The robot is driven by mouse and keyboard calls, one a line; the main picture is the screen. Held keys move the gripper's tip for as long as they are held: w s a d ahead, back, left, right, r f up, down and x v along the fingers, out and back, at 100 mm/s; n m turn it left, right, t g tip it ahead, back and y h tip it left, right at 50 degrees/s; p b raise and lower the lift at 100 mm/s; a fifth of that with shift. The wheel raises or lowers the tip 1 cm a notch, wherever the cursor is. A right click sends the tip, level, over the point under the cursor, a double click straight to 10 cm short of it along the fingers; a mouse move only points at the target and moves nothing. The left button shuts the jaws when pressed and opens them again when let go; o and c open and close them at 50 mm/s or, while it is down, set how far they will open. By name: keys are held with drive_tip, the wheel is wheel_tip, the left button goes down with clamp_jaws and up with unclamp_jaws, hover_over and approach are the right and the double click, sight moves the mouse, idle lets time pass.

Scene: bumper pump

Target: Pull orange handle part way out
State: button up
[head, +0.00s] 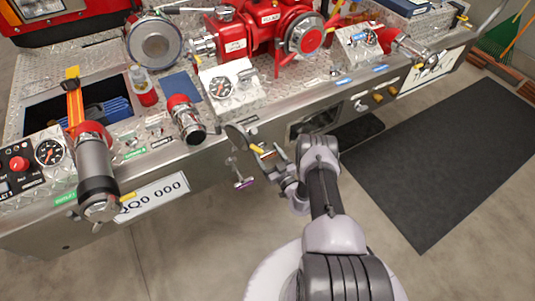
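My arm reaches up from the bottom of the head view to the truck's metal bumper (226,150). My gripper (270,164) is at the bumper's front face, right of the purple-tipped handle (243,184). A small yellow-orange handle (257,149) shows just above and left of my gripper, very close to it. I cannot tell whether they touch, or whether the fingers are open or shut. Which of these is the orange handle is not certain.
A red pump (270,38) and gauge panels sit on the bumper deck. A large grey nozzle (96,172) and a smaller black-and-red fitting (187,122) stand left of my gripper.

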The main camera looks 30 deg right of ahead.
sight(268, 156)
clamp_jaws()
drive_tip(key=shift+s, duration=1.55)
drive_tip(key=o, duration=1.2)
unclamp_jaws()
drive_tip(key=s+p, duration=0.4)
drive_tip(key=s, duration=1.3)
drive_tip(key=shift+s+d, duration=0.2)
drive_tip(key=shift+d, duration=0.1)
